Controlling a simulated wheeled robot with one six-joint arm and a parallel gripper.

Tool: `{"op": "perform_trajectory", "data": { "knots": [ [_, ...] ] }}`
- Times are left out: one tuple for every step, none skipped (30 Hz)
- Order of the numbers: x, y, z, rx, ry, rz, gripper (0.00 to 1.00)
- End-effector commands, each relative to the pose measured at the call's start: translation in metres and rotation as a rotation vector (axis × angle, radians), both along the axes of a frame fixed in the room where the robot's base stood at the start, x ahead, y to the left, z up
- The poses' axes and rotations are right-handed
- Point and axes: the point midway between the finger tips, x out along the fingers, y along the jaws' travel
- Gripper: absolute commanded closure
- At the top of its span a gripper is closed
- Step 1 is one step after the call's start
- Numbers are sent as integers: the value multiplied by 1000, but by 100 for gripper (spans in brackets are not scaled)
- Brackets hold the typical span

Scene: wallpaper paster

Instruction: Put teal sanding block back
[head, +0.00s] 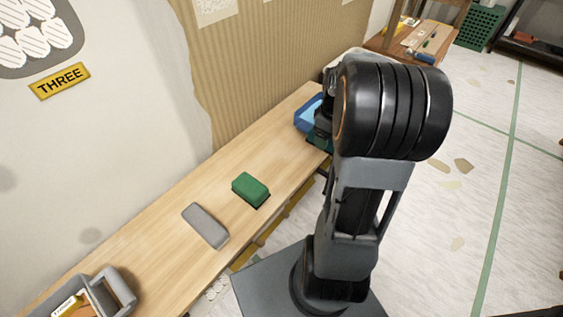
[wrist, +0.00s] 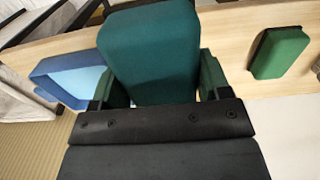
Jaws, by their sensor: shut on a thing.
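The teal sanding block (wrist: 150,45) is held between the fingers of my gripper (wrist: 158,85) in the wrist view. My gripper is shut on it, with one finger at each side. In the head view my arm hides most of the gripper, and only a sliver of teal (head: 319,143) shows beside it. A blue tray (wrist: 48,68) with a light blue inside lies next to the held block in the wrist view. The tray also shows in the head view (head: 300,124), partly behind my arm at the far part of the bench.
A green block (head: 250,187) with a dark base and a grey block (head: 205,226) lie on the wooden bench (head: 165,245). A grey bin (head: 122,291) with things in it stands at the near left end. A wall runs along the bench's back. Bare bench lies between green block and tray.

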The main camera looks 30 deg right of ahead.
Motion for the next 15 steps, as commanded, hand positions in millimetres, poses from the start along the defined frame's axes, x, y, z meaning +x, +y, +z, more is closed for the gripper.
{"op": "perform_trajectory", "data": {
  "knots": [
    [0,-1,1,0,-1,2,55],
    [0,-1,1,0,-1,3,55],
    [0,0,1,0,-1,3,55],
    [0,0,1,0,-1,2,55],
    [0,0,1,0,-1,2,55],
    [0,0,1,0,-1,2,55],
    [0,0,1,1,0,2,55],
    [0,0,1,1,0,2,55],
    [1,1,0,1,0,2,55],
    [2,2,-1,1,0,2,55],
    [3,4,-2,1,0,3,55],
    [6,8,-5,2,0,5,55],
    [9,11,-7,2,1,6,55],
    [12,15,-10,2,1,6,55],
    [17,22,-15,3,1,8,55]
  ]
}}
